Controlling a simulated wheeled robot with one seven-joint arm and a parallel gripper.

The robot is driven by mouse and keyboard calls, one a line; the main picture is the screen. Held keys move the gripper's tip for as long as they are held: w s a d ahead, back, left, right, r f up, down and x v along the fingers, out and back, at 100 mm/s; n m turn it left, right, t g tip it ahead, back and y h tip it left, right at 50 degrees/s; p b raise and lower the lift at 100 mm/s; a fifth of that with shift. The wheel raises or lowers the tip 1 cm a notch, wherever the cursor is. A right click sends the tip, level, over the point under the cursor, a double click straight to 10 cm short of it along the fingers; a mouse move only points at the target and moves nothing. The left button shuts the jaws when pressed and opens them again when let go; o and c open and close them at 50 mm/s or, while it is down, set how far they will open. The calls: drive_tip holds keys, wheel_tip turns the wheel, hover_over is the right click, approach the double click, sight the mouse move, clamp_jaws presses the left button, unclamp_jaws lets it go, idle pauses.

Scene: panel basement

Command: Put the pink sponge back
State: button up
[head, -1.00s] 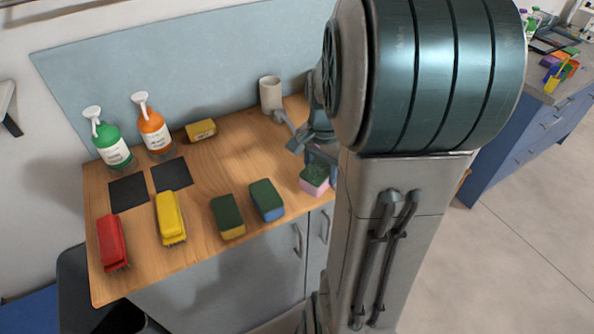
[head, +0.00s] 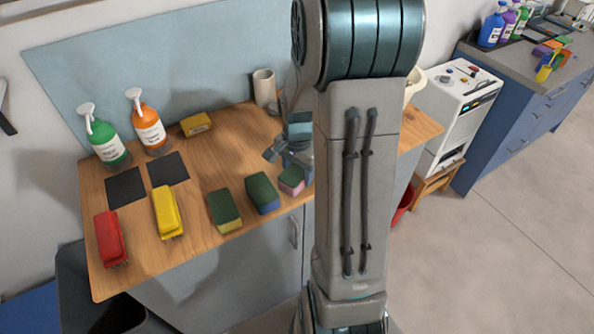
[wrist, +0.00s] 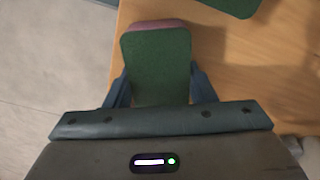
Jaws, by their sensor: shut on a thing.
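The pink sponge (head: 291,181) has a dark green scouring top and a pink body. It is at the right end of the sponge row, near the counter's front edge. In the wrist view its green top (wrist: 157,62) faces the camera, with a pink strip at the far end. My gripper (wrist: 160,90) is shut on it, one finger on each side. In the head view my gripper (head: 300,165) is partly hidden by my arm. I cannot tell whether the sponge touches the wood. The blue sponge (head: 262,194) and yellow sponge (head: 225,211) stand to its left.
The wooden counter (head: 205,178) holds a red brush (head: 109,238), a yellow brush (head: 166,212), green (head: 106,145) and orange (head: 148,132) spray bottles, a yellow box (head: 196,125) and a pale cup (head: 264,88). Two dark square pads are bare. Wood behind the sponges is clear.

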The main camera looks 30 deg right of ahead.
sight(297, 170)
drive_tip(key=o, duration=0.9)
wheel_tip(297, 170, up, 12)
drive_tip(key=s+a+r+n+t, duration=0.1)
drive_tip(key=s+a+n, duration=0.3)
drive_tip(key=s+a+n+t, duration=0.1)
drive_tip(key=s+a+n, duration=0.3)
drive_tip(key=n, duration=0.1)
drive_tip(key=s+a+r+n+t, duration=0.1)
drive_tip(key=s+a+n, duration=0.3)
drive_tip(key=s, duration=0.1)
drive_tip(key=shift+a+r, duration=0.3)
drive_tip(key=shift+r, duration=0.05)
